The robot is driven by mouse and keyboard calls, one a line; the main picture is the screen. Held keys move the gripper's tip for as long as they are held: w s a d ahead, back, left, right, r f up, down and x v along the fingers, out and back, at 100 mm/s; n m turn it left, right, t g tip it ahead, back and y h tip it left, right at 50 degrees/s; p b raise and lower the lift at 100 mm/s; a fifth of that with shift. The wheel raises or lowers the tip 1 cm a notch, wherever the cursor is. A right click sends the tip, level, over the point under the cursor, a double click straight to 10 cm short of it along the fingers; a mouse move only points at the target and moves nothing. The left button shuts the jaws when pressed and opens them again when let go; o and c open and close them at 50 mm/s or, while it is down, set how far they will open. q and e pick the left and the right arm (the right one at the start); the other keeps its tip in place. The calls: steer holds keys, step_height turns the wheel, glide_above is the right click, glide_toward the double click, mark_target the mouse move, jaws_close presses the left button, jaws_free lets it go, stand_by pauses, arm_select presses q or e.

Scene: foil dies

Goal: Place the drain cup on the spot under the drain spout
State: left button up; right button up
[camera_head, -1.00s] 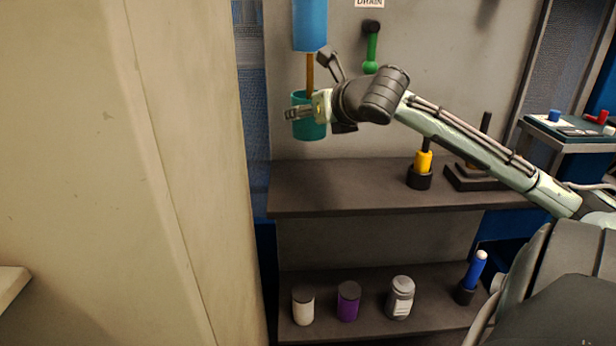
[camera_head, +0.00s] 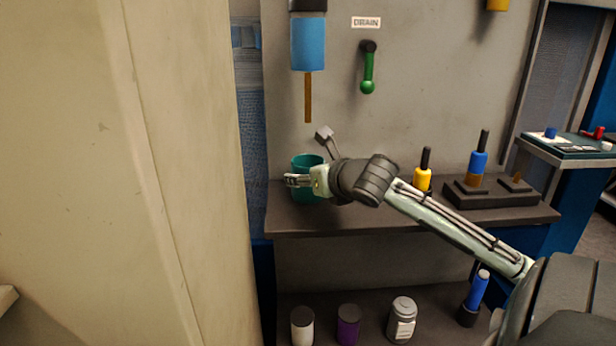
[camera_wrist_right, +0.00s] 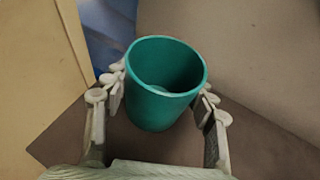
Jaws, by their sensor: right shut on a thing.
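The drain cup (camera_head: 306,163) is teal, upright and open at the top. My right gripper (camera_head: 298,181) is shut on it, and in the right wrist view the fingers (camera_wrist_right: 160,112) lie on either side of the cup (camera_wrist_right: 158,95). The brown drain spout (camera_head: 308,98) hangs from the blue cylinder (camera_head: 308,45) on the back panel, and the cup is below its lower end with a clear gap. The cup's base is low over the upper shelf; I cannot tell whether it touches. The spot under it is hidden. My left gripper is not in view.
The upper shelf (camera_head: 370,212) also holds a yellow-handled tool (camera_head: 422,180) and a blue-handled tool (camera_head: 478,162) in a dark block. A green lever (camera_head: 368,72) sits under the DRAIN sign (camera_head: 366,22). A beige wall (camera_head: 110,180) stands close on the left.

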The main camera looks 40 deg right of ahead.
steer(key=shift+f, duration=0.15)
steer(key=o, duration=1.2)
steer(key=shift+s+r, duration=0.1)
steer(key=shift+r, duration=0.1)
steer(key=v, duration=0.6)
steer(key=shift+s+a, duration=0.1)
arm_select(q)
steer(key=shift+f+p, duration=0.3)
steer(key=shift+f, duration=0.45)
arm_select(e)
steer(key=shift+s+a+r, duration=0.15)
steer(key=shift+s+r, duration=0.1)
steer(key=shift+s, duration=0.2)
